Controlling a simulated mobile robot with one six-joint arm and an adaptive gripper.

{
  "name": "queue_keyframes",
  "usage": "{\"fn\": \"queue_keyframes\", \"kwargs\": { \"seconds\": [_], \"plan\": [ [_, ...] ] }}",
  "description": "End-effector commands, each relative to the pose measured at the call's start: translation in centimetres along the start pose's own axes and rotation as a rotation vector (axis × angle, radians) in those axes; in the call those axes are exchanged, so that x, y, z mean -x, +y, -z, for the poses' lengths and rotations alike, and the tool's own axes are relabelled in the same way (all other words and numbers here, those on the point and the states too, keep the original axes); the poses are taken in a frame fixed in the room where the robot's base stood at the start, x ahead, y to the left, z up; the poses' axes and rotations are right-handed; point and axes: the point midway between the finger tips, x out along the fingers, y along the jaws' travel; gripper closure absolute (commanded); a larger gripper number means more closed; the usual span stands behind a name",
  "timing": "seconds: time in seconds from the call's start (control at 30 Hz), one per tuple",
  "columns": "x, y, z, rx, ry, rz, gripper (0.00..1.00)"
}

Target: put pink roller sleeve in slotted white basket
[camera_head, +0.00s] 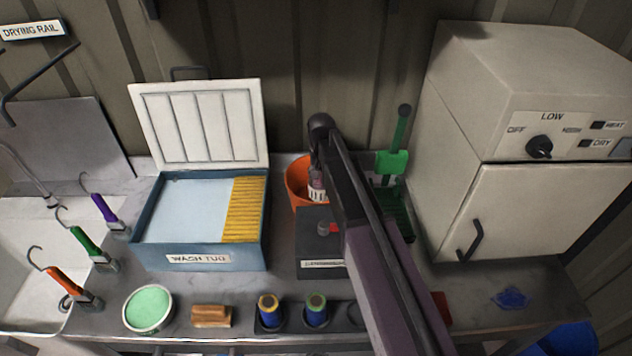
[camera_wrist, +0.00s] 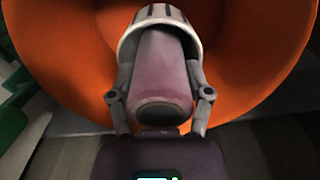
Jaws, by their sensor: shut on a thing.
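The pink roller sleeve (camera_wrist: 163,75) is dull mauve-pink and is held between the two fingers of my gripper (camera_wrist: 161,92) in the wrist view. In the head view, the sleeve (camera_head: 317,178) shows small under my gripper (camera_head: 316,165), partly hidden by my arm. The slotted white basket (camera_wrist: 157,13) is at the orange bucket (camera_wrist: 75,65). In the wrist view the sleeve's far end overlaps the basket's opening; I cannot tell how deep it is. In the head view the basket (camera_head: 318,195) sits just below the sleeve, at the right side of the bucket (camera_head: 296,172).
A blue wash tub (camera_head: 200,257) with raised white lid stands left. A dark box (camera_head: 318,245) is in front of the bucket, a green tool (camera_head: 391,160) to its right, a beige cabinet (camera_head: 545,215) farther right. A green tin (camera_head: 148,308) and two spools (camera_head: 316,310) line the front edge.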

Motion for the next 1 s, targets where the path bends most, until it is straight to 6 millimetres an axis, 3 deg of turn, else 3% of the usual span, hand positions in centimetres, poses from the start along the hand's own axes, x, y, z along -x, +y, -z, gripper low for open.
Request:
{"fn": "queue_keyframes", "kwargs": {
  "seconds": [0.57,0.6,0.7,1.0],
  "plan": [
    [-0.81,0.06,0.02,-0.001,0.0,0.0,0.79],
    [-0.75,0.07,0.02,-0.001,0.0,0.0,0.29],
    [-0.7,0.07,0.03,-0.001,0.0,0.0,0.01],
    [-0.7,0.09,0.03,-0.001,0.0,0.0,0.01]
  ]
}}
